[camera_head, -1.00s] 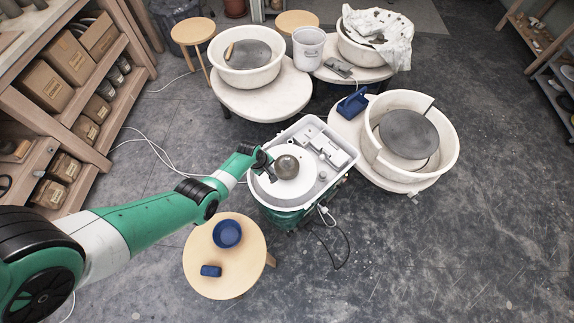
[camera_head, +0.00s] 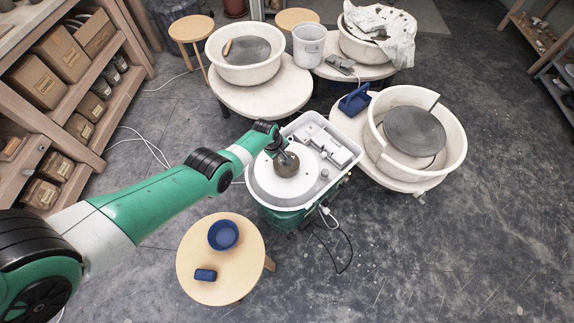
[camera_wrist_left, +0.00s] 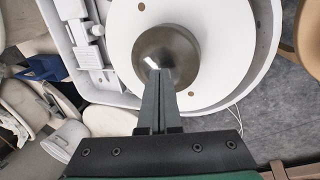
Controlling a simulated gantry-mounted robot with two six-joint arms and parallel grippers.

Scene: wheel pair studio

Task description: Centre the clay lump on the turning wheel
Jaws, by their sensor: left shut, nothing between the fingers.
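The grey-brown clay lump (camera_head: 286,164) sits on the white round wheel head (camera_head: 262,182) of the green-and-white wheel. It also shows in the left wrist view (camera_wrist_left: 176,52), on the wheel head (camera_wrist_left: 218,90) with its small holes. My left gripper (camera_head: 283,154) is at the lump's upper side in the head view. In the left wrist view its fingers (camera_wrist_left: 160,78) are together and empty, with their tips over the lump's near edge. I cannot tell for certain whether they touch it. The right gripper is not in view.
A stool (camera_head: 240,262) with a blue bowl (camera_head: 223,235) and a blue sponge-like block (camera_head: 205,274) stands in front. Other wheels stand behind and to the right (camera_head: 455,160). Shelves (camera_head: 95,140) line the left. A cable lies on the floor right of the wheel.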

